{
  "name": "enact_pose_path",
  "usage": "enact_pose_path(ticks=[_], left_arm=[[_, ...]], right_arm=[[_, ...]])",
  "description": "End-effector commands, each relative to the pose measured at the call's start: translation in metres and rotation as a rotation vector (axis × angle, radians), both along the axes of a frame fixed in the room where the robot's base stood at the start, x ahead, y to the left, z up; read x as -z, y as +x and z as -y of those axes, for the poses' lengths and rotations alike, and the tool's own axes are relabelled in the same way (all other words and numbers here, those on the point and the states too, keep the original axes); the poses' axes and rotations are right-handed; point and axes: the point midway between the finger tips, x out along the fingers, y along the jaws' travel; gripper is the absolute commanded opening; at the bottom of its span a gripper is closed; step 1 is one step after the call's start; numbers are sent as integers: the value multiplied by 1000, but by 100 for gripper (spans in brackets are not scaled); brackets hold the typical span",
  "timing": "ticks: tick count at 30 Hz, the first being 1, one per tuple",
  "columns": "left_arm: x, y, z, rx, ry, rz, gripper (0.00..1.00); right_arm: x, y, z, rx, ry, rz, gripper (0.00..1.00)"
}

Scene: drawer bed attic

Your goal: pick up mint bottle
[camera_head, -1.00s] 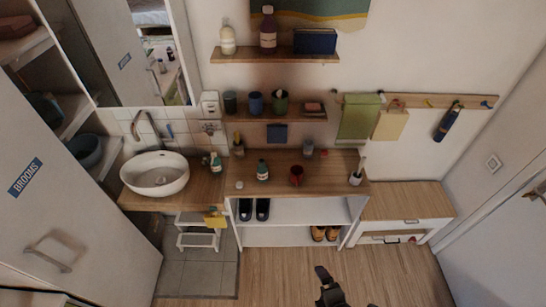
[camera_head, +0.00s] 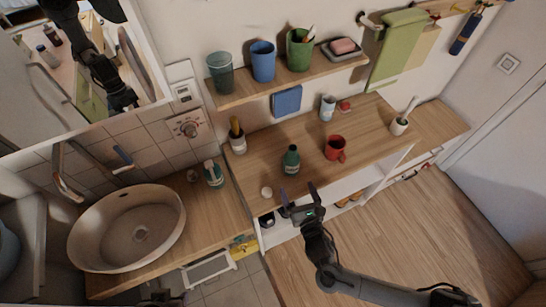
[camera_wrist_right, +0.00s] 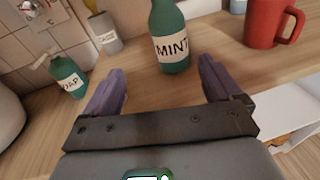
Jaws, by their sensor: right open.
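The mint bottle (camera_head: 290,159) is dark green with a white label and stands upright on the wooden counter. In the right wrist view the bottle (camera_wrist_right: 172,40) shows the word MINT, and its top is cut off by the frame edge. My right gripper (camera_head: 297,192) is open and empty at the counter's front edge, just in front of the bottle. In the wrist view its two purple fingers (camera_wrist_right: 158,88) are spread, with the bottle standing beyond them, roughly between their lines. My left gripper is not clearly in view.
A red mug (camera_head: 335,147) stands right of the bottle, and a small white round item (camera_head: 266,192) lies left of the gripper. A soap bottle (camera_head: 213,174) stands near the basin (camera_head: 128,229). A shelf (camera_head: 290,78) with cups hangs above the counter (camera_head: 262,150).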

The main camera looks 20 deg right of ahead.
Motion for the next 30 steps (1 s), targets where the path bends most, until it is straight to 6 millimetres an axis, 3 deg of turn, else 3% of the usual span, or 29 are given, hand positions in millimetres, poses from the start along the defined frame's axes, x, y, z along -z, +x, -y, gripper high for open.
enact_pose_path(ticks=[1,9,21,30], left_arm=[[20,0,0,1,-1,0,43],[50,-7,6,3,-15,-18,43],[57,-3,3,1,-7,-5,43],[62,-3,1,7,1,-5,43]], right_arm=[[13,8,3,-9,-18,17,92],[5,40,7,-20,-41,90,92],[1,91,6,-18,-41,100,92],[1,109,7,-18,-40,100,92]])
